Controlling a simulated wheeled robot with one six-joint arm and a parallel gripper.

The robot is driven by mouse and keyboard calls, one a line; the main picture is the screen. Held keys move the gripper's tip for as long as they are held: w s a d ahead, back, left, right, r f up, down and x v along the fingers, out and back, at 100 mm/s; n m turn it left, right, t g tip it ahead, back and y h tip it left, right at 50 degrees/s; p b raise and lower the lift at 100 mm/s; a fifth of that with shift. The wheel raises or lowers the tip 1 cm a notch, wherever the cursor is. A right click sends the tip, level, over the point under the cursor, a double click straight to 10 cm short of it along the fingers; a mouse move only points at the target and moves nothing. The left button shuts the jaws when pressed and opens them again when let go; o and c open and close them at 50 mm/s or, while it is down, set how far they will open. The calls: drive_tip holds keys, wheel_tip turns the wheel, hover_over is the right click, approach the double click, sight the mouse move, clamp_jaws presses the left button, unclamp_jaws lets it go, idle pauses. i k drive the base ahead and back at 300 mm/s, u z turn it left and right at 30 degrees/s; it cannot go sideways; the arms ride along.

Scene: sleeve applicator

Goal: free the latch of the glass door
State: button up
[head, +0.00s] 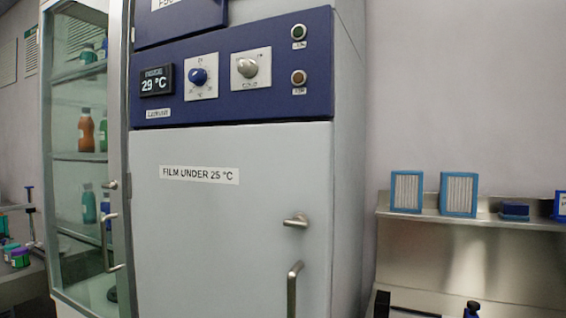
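The glass door (75,185) belongs to a tall cabinet at the left of the head view and appears shut. Its latch (111,185) is a small metal lever on the right door frame, seen at a steep angle and roughly level. A metal bar handle (105,242) sits just below the latch. Bottles show through the glass on the shelves, among them an orange-brown one (86,131). My gripper is not in view, and nothing is touching the latch.
A grey cabinet with a shut door (215,240), its own lever latch (295,220) and a bar handle (292,288), stands right beside the glass door. Its blue panel (235,75) reads 29 °C. A steel shelf (430,214) is at right, a cluttered bench (25,272) at left.

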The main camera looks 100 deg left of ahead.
sight(112, 185)
drive_tip(key=u, duration=5.05)
drive_tip(key=k, duration=1.3)
drive_tip(key=z, duration=0.1)
drive_tip(key=i, duration=0.5)
drive_tip(key=z, duration=0.8)
drive_tip(key=i, duration=1.15)
drive_tip(key=u, duration=0.4)
